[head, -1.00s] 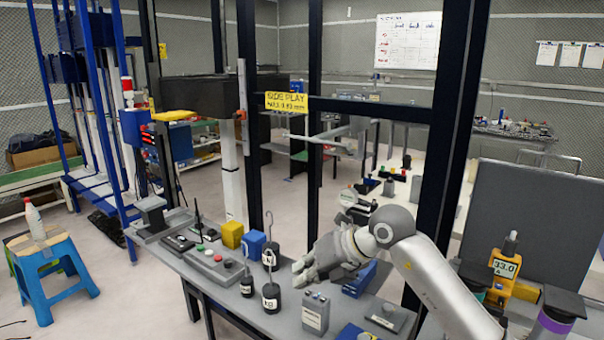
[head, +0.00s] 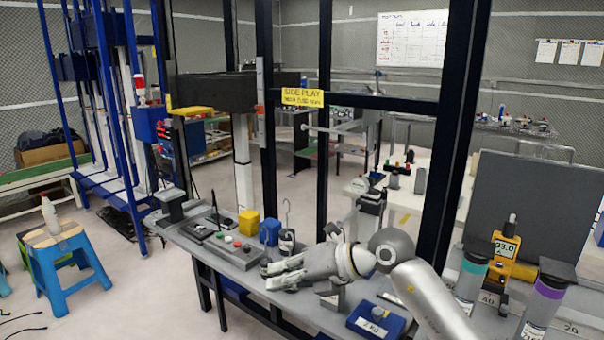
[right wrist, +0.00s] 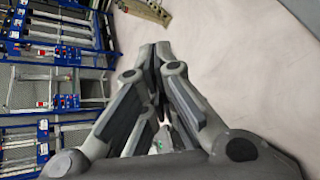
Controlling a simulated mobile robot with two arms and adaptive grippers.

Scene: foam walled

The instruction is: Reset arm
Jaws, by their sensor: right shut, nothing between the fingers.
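My right gripper (head: 284,273) reaches in from the lower right in the head view and points left over the grey table (head: 222,258). Its fingers are together with nothing between them. The right wrist view shows the same closed fingers (right wrist: 158,62) from behind, with pale floor beyond. The gripper hides part of the tabletop and some of the hooked weights (head: 287,240). My left gripper does not show in the head view.
A yellow block (head: 248,222) and a blue block (head: 270,232) stand left of the gripper. A blue box (head: 375,321) lies below my arm. Dark posts (head: 453,150) rise behind the table. A yellow meter (head: 504,252) stands at right. A blue stool (head: 65,255) is on the floor at left.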

